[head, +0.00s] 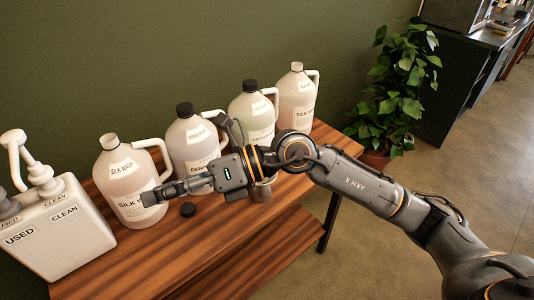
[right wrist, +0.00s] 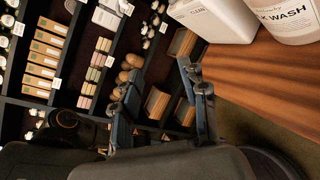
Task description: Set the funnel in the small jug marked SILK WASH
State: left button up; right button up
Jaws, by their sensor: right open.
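A pale jug marked SILK WASH (head: 125,190) stands uncapped at the left of the wooden table; part of it shows in the right wrist view (right wrist: 288,18). Another jug with a SILK label (head: 297,97) stands at the far end of the row. I cannot tell which counts as small. A small grey metal piece (head: 261,192) on the table, mostly hidden behind my right arm, may be the funnel. My right gripper (head: 152,194) is open and empty, in front of the near SILK WASH jug in the head view; its fingers show apart in the right wrist view (right wrist: 160,72). My left gripper is not in view.
Jugs with black caps, DENIM (head: 193,143) and COTTON (head: 257,117), stand between. A USED/CLEAN pump bucket (head: 55,245) stands at left. A plant (head: 395,95) is beyond the table. The table's front strip is clear.

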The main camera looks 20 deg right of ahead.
jog(key=w+d+f+t+h, duration=0.1)
jog(key=w+d+f+h, duration=0.15)
jog(key=d+h, duration=0.35)
jog(key=w+d+f+t+h, duration=0.1)
jog(key=w+d+f+h, duration=0.2)
jog(key=d, duration=0.5)
jog(key=w+d+f+t+h, duration=0.1)
jog(key=w+d+f+h, duration=0.1)
jog(key=w+d+h, duration=0.4)
jog(key=shift+y, duration=0.6)
jog(key=x, duration=0.4)
jog(key=s+p+x, duration=0.1)
jog(key=x, duration=0.3)
jog(key=p+x, duration=0.1)
jog(key=x, duration=0.3)
jog(key=shift+d+f, duration=0.35)
jog(key=shift+f, duration=0.3)
jog(key=shift+c, duration=0.5)
jog(key=shift+s, duration=0.1)
jog(key=c, duration=0.7)
jog(key=shift+s, duration=0.1)
grip_shut()
jog(key=shift+r, duration=0.15)
